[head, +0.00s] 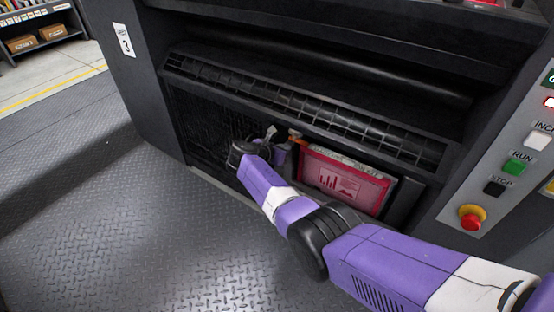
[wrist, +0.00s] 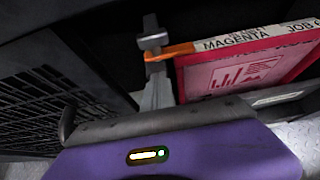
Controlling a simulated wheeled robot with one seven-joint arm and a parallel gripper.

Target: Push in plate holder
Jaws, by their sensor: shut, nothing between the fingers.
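The plate holder (head: 342,181) is a magenta-red framed panel in the lower opening of the dark press. In the wrist view the plate holder (wrist: 245,80) has a pale top strip reading "MAGENTA" and a chart symbol on its face. An orange piece (wrist: 172,52) sits at its left top corner; it also shows in the head view (head: 297,138). My gripper (head: 271,132) is in front of the opening, just left of the holder. In the wrist view my gripper (wrist: 153,40) is shut and empty, with its tip beside the orange piece. I cannot tell whether they touch.
A dark mesh grille (wrist: 35,85) lies left of the holder, and a slatted guard (head: 300,105) runs above it. A control panel (head: 510,160) with buttons and a red emergency stop (head: 471,217) is at the right. The metal floor (head: 130,230) at left is clear.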

